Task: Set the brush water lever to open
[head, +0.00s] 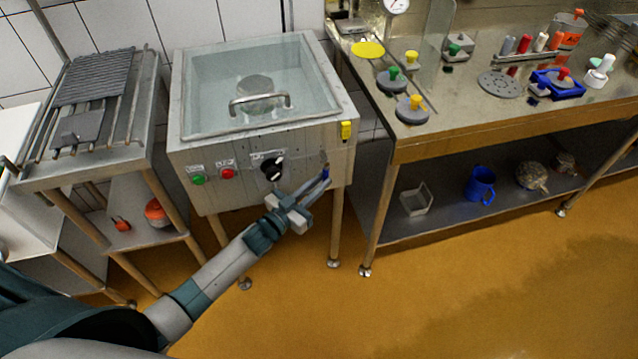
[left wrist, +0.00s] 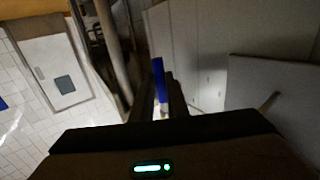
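The steel machine (head: 262,150) with a clear-lidded basin stands at the centre of the head view. A small blue lever (head: 325,173), which I take as the brush water lever, sits low at the right of its front panel. My left gripper (head: 318,184) reaches it from below left. In the left wrist view the blue lever handle (left wrist: 158,76) stands between the two dark fingers (left wrist: 161,98), which look closed on it. The fingers partly hide the lever's base, and its exact setting is hard to read. My right gripper is not in view.
The panel also carries a green button (head: 198,180), a red button (head: 228,173) and a black knob (head: 272,168). A yellow box (head: 346,130) is on the machine's right corner. A steel table (head: 450,131) with moulds stands right, a rack (head: 95,165) left. Floor in front is clear.

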